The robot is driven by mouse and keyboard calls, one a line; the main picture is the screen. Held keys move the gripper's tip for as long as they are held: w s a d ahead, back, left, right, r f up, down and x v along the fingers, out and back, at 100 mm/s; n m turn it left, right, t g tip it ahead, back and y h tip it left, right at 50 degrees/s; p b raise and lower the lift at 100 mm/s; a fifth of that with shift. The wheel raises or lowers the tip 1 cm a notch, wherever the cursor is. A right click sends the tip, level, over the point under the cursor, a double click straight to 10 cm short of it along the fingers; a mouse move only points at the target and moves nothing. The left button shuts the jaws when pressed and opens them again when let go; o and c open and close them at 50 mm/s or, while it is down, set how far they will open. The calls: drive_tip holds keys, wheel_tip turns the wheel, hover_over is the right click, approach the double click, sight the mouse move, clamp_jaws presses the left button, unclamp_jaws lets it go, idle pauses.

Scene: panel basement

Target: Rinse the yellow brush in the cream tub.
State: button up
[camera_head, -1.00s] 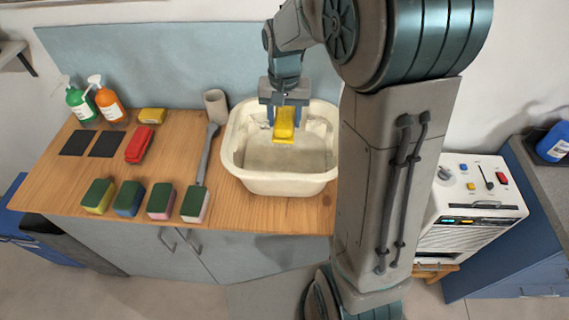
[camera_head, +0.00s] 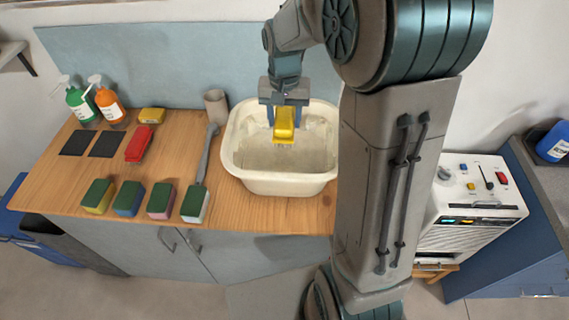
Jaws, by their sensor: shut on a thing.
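The yellow brush (camera_head: 284,124) is between the fingers of my gripper (camera_head: 284,112), which is shut on it. The brush hangs over the cream tub (camera_head: 277,184), within the outline of its opening. I cannot tell whether its lower end touches anything inside the tub. The tub stands on the wooden worktop, and my arm covers part of its right side.
Left of the tub are a grey long-handled tool (camera_head: 207,155), a beige cup (camera_head: 216,106), a red brush (camera_head: 139,144), a yellow item (camera_head: 151,116) and several sponges (camera_head: 130,199). Two spray bottles (camera_head: 109,104) stand at the back left beside two dark squares (camera_head: 107,144).

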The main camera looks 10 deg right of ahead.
sight(284, 114)
drive_tip(key=shift+r+p, duration=0.95)
drive_tip(key=shift+r, duration=1.05)
drive_tip(key=shift+r, duration=3)
